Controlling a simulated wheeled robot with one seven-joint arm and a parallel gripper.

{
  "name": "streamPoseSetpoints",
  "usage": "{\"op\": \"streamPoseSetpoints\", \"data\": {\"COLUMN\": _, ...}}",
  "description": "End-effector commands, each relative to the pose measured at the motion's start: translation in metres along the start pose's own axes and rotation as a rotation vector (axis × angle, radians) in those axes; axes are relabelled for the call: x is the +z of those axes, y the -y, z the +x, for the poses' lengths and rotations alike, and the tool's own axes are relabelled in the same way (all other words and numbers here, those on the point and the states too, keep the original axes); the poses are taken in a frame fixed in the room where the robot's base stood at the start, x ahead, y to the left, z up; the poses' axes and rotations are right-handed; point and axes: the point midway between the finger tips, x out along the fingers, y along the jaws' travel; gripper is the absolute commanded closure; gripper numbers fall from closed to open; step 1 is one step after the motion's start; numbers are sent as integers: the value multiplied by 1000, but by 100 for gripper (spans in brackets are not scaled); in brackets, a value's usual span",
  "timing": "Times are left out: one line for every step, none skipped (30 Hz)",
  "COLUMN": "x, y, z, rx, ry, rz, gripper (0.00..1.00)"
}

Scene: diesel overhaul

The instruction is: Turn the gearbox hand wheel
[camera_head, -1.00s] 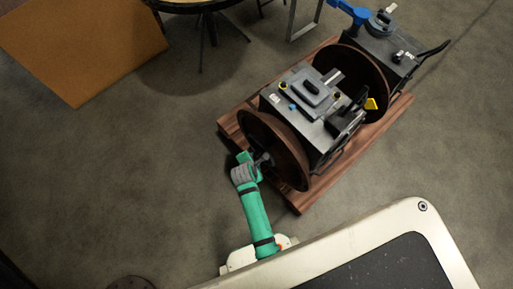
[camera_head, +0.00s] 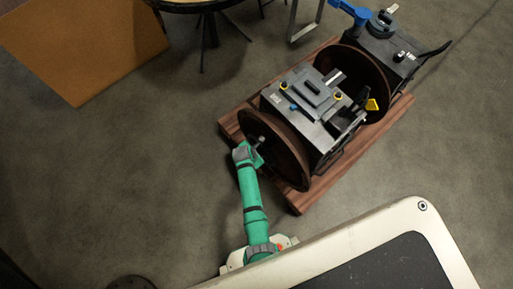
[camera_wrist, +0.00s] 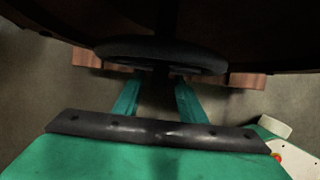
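A dark round wheel (camera_wrist: 160,49), seen nearly edge-on, lies just beyond my fingertips in the wrist view. I take it to be the hand wheel; in the head view I cannot make it out clearly. My gripper (camera_wrist: 160,80) has two green fingers with a gap between them. Their tips reach the near lower edge of the wheel; whether they touch it I cannot tell. In the head view my gripper (camera_head: 259,152) is at the outer face of a large rusty disc (camera_head: 285,158), near its centre.
The disc belongs to a grey machine (camera_head: 310,93) on a brown wooden pallet (camera_head: 313,192). A second rusty disc (camera_head: 365,75) and a grey unit (camera_head: 388,47) stand behind. An orange-brown board (camera_head: 80,45) lies upper left. The floor left of the pallet is clear.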

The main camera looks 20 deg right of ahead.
Motion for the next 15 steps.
{"op": "streamPoseSetpoints", "data": {"x": 0, "y": 0, "z": 5, "rx": -1, "ry": -1, "rz": 0, "gripper": 62}}
{"op": "streamPoseSetpoints", "data": {"x": -1, "y": -1, "z": 8, "rx": 0, "ry": -1, "rz": 0, "gripper": 62}}
{"op": "streamPoseSetpoints", "data": {"x": -1, "y": -2, "z": 10, "rx": 1, "ry": -1, "rz": -1, "gripper": 62}}
{"op": "streamPoseSetpoints", "data": {"x": -1, "y": -2, "z": 12, "rx": 1, "ry": -1, "rz": -1, "gripper": 62}}
{"op": "streamPoseSetpoints", "data": {"x": -2, "y": -1, "z": 13, "rx": 1, "ry": -2, "rz": -2, "gripper": 62}}
{"op": "streamPoseSetpoints", "data": {"x": -2, "y": -2, "z": 15, "rx": 2, "ry": -2, "rz": -3, "gripper": 62}}
{"op": "streamPoseSetpoints", "data": {"x": -2, "y": -2, "z": 15, "rx": 2, "ry": -2, "rz": -3, "gripper": 62}}
{"op": "streamPoseSetpoints", "data": {"x": -2, "y": -2, "z": 16, "rx": 3, "ry": -1, "rz": -4, "gripper": 62}}
{"op": "streamPoseSetpoints", "data": {"x": -3, "y": -2, "z": 16, "rx": 3, "ry": -1, "rz": -4, "gripper": 62}}
{"op": "streamPoseSetpoints", "data": {"x": -3, "y": -2, "z": 16, "rx": 4, "ry": -1, "rz": -5, "gripper": 62}}
{"op": "streamPoseSetpoints", "data": {"x": -3, "y": -2, "z": 17, "rx": 4, "ry": -1, "rz": -5, "gripper": 62}}
{"op": "streamPoseSetpoints", "data": {"x": -3, "y": -2, "z": 17, "rx": 4, "ry": -1, "rz": -5, "gripper": 62}}
{"op": "streamPoseSetpoints", "data": {"x": -3, "y": -2, "z": 16, "rx": 4, "ry": -1, "rz": -5, "gripper": 62}}
{"op": "streamPoseSetpoints", "data": {"x": -3, "y": -2, "z": 16, "rx": 4, "ry": -1, "rz": -5, "gripper": 62}}
{"op": "streamPoseSetpoints", "data": {"x": -3, "y": -2, "z": 16, "rx": 4, "ry": -1, "rz": -5, "gripper": 62}}
